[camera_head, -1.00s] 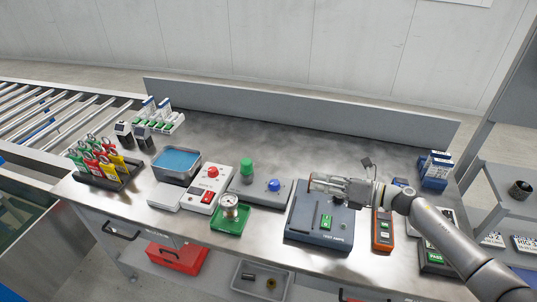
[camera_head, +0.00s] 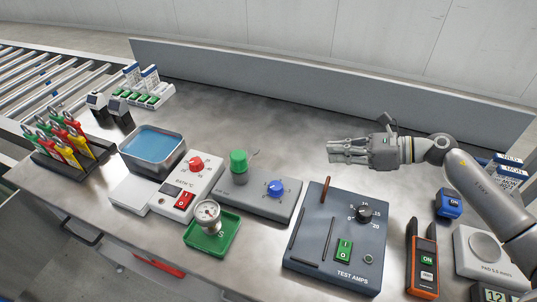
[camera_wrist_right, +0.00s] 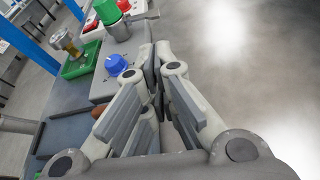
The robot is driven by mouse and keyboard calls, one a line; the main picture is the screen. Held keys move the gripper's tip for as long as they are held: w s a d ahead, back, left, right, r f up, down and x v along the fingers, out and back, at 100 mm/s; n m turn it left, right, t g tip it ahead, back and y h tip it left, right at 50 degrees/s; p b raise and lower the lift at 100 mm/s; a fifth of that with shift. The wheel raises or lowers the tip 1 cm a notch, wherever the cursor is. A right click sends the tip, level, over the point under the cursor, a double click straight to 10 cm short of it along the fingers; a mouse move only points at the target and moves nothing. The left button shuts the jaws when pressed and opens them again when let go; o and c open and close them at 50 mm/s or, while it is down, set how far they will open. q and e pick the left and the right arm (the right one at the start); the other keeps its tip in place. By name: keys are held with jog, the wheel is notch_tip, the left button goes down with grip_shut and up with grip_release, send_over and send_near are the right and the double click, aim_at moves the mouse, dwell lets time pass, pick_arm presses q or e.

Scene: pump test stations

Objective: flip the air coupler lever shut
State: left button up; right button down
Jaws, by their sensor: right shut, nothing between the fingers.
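A dark blue-grey box marked TEST AMPS (camera_head: 306,276) stands at the front of the bench, with a black dial, a green switch and slots. A brown lever (camera_head: 325,189) sticks up at its back left; it seems to show as a brown end in the wrist view (camera_wrist_right: 106,124). No label shows which part is the air coupler. My right gripper (camera_head: 332,152) is shut and empty, behind and above the box, fingers pointing left, apart from the lever. My left gripper is out of view.
Left of the box is a grey unit with a green cap (camera_head: 238,161) and blue knob (camera_head: 275,188). A gauge (camera_head: 208,214) stands in a green tray. An orange meter (camera_head: 422,259) lies right. The bench behind is clear.

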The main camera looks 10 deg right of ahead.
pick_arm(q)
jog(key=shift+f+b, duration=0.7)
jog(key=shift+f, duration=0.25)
pick_arm(e)
notch_tip(320, 180, down, 2)
jog(key=shift+a, duration=0.15)
jog(key=p, duration=0.3)
send_near(265, 167)
jog(key=w+a, duration=0.1)
jog(key=a, duration=0.1)
jog(key=w+a, duration=0.1)
jog(key=a, duration=0.1)
jog(key=w+a+r, duration=0.1)
jog(key=w+a, duration=0.1)
jog(key=a, duration=0.1)
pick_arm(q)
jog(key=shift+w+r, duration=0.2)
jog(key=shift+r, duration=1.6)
pick_arm(e)
jog(key=shift+w+a+f, duration=0.3)
jog(key=shift+w+a, duration=0.1)
jog(key=shift+a, duration=0.15)
